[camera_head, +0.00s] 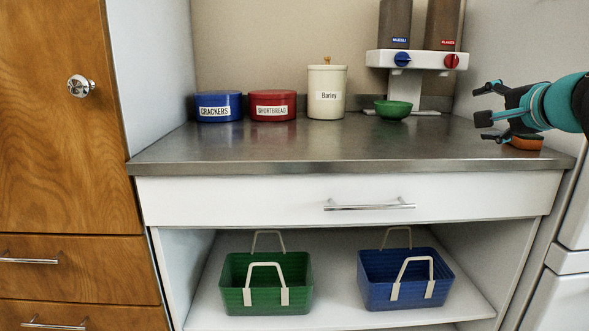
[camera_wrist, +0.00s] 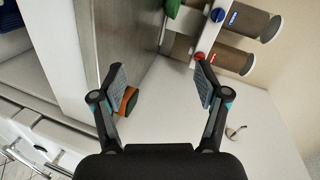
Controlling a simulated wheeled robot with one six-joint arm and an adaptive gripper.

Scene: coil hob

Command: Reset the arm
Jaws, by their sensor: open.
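My gripper (camera_head: 486,112) is at the right of the head view, above the right end of the metal counter (camera_head: 300,145). Its fingers point left and are spread apart with nothing between them. In the wrist view my gripper (camera_wrist: 160,88) also shows open and empty. An orange and dark item (camera_head: 525,143), perhaps a sponge, lies on the counter below my gripper. In the wrist view this item (camera_wrist: 128,100) shows partly behind one finger.
On the counter stand a blue crackers tin (camera_head: 218,100), a red shortbread tin (camera_head: 272,100), a barley jar (camera_head: 327,95) and a green bowl (camera_head: 393,109) under a dispenser (camera_head: 416,60). A green basket (camera_head: 265,285) and blue basket (camera_head: 405,280) sit on the shelf below.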

